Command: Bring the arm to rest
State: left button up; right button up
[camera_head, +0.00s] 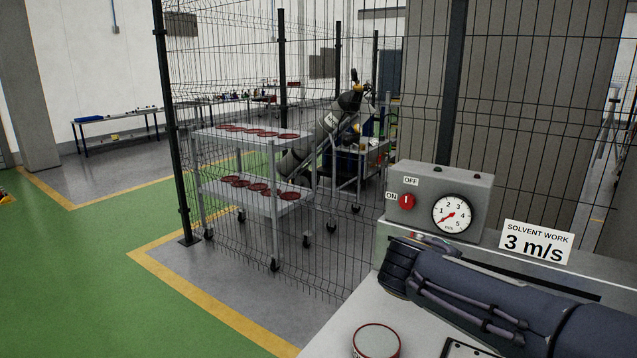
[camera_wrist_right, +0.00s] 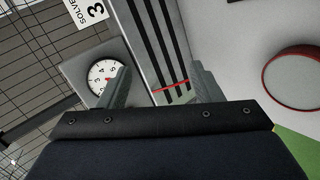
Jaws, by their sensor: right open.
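My right arm comes in from the right in the camera_head view and lies low over the light bench top (camera_head: 340,325). Its gripper is hard to make out there. In the camera_wrist_right view my right gripper (camera_wrist_right: 158,70) has its two fingers apart with nothing held between them. Beyond the fingers is a slotted grey surface with dark slots (camera_wrist_right: 160,50) and a thin red strip (camera_wrist_right: 171,87). My left gripper is not in view.
A grey control box (camera_head: 480,187) with a red ON/OFF knob (camera_head: 407,201) and dial (camera_head: 452,214) stands behind the arm, beside a "SOLVENT WORK 3 m/s" sign (camera_head: 536,242). A red-rimmed round item (camera_head: 376,342) sits near the front. Mesh fencing (camera_head: 345,250) stands beyond.

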jog(key=s+d+f+m+g+y+b, duration=0.25)
jog(key=s+d+f, duration=0.25)
jog(key=s+f, duration=0.4)
jog(key=s+f+m+y, duration=0.1)
jog(key=s+f, duration=0.1)
jog(key=s, duration=0.2)
jog(key=s+a+f+m+g+y+b, duration=0.1)
jog(key=s+f+y, duration=0.1)
jog(key=s, duration=0.2)
jog(key=s+f+m+y+b, duration=0.1)
jog(key=s+f+y, duration=0.1)
jog(key=s, duration=0.3)
jog(key=shift+a+f+g, duration=0.15)
jog(key=shift+a+g, duration=0.1)
jog(key=shift+a, duration=0.15)
jog(key=s+a+f+m+t+y+b, duration=0.1)
jog(key=s+a+f+m+y+b, duration=0.35)
jog(key=s, duration=0.45)
notch_tip(320, 180, up, 12)
jog(key=a+p, duration=0.1)
jog(key=p, duration=1.3)
jog(key=shift+a+n+h, duration=0.25)
jog(key=shift+n+h, duration=0.15)
